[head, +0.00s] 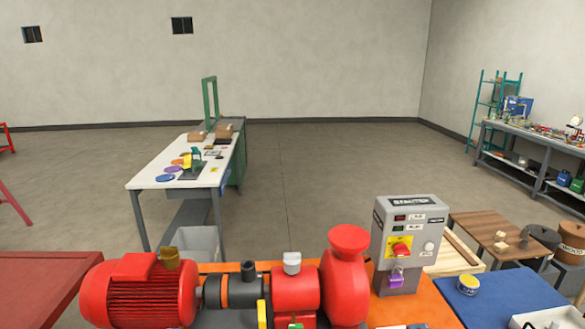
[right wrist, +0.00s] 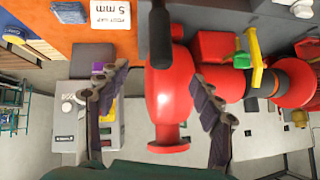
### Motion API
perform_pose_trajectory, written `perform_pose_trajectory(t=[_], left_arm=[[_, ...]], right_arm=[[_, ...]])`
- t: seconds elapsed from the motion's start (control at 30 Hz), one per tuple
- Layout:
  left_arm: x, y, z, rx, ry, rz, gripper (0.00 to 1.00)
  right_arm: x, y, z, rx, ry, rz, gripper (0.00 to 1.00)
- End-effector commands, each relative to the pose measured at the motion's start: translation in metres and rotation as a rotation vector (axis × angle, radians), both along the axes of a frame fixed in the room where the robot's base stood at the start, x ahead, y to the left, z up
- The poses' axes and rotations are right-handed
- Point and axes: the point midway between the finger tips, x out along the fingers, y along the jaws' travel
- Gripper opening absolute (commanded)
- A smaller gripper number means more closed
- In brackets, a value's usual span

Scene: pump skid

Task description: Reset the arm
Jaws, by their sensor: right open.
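The pump skid stands in the foreground of the head view, with a red finned motor (head: 140,292), a dark coupling (head: 235,290), a red bearing housing (head: 295,295) and a red pump casing with a flanged top (head: 345,285). A grey control box (head: 408,245) with a red switch and a purple padlock (head: 397,279) stands to its right. My right gripper (right wrist: 158,75) shows in the right wrist view, fingers apart and empty. The red pump casing (right wrist: 172,90) appears between and beyond the fingers; contact cannot be told. Neither gripper shows in the head view; my left gripper is unseen.
An orange bench top (head: 400,308) carries the skid. A wooden table (head: 490,228) and a white workbench (head: 160,180) stand beyond. Open floor (head: 310,170) lies between them.

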Motion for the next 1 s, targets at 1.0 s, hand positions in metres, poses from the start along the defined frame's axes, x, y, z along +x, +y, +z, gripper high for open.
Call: perform_pose_trajectory(t=[1.0], left_arm=[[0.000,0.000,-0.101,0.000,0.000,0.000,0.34]], right_arm=[[-0.125,0.060,-0.127,-0.211,0.177,-0.051,0.66]])
